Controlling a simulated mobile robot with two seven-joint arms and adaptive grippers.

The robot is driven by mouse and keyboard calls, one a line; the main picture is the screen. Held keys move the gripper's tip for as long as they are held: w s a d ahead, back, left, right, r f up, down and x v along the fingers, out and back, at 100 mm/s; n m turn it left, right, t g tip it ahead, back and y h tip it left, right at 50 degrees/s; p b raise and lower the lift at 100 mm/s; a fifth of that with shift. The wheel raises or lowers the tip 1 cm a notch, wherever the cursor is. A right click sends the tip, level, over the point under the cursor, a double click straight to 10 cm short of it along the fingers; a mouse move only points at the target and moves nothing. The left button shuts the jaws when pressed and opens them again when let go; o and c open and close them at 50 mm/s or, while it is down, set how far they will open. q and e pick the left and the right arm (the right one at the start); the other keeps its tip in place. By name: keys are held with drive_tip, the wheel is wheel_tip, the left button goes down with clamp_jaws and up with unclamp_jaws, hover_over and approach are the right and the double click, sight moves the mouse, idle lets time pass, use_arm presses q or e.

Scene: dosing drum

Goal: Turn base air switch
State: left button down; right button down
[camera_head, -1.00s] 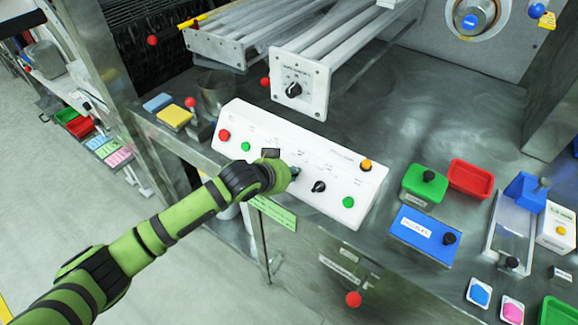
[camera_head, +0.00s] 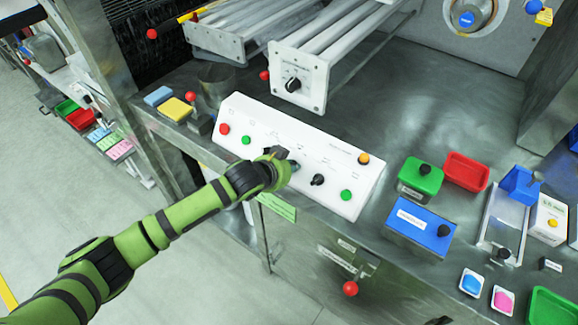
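A white sloped control panel (camera_head: 262,119) sits on the metal bench in the head view. It carries a red button (camera_head: 224,129), green buttons (camera_head: 246,140), an orange button (camera_head: 363,159) and a black rotary knob (camera_head: 317,180). Its printed labels are too small to read. My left gripper (camera_head: 292,166) is at the middle of the panel, left of the black knob. The gripper and wrist hide that part of the panel, and I cannot tell whether the fingers touch a switch there. My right gripper is not in view.
A white roller unit with a black dial (camera_head: 293,84) stands behind the panel. Green (camera_head: 421,178) and blue (camera_head: 420,230) boxes and a red tray (camera_head: 467,171) stand to the right. A red ball knob (camera_head: 350,289) sticks out below the bench front.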

use_arm(q)
drive_tip(key=shift+s+a+f, duration=0.1)
drive_tip(key=shift+s+f, duration=0.1)
drive_tip(key=shift+f, duration=0.25)
drive_tip(key=c, duration=1.2)
unclamp_jaws()
drive_tip(key=shift+r, duration=0.15)
drive_tip(key=shift+w, duration=0.15)
drive_tip(key=shift+r, duration=0.1)
drive_tip(key=v, duration=1.2)
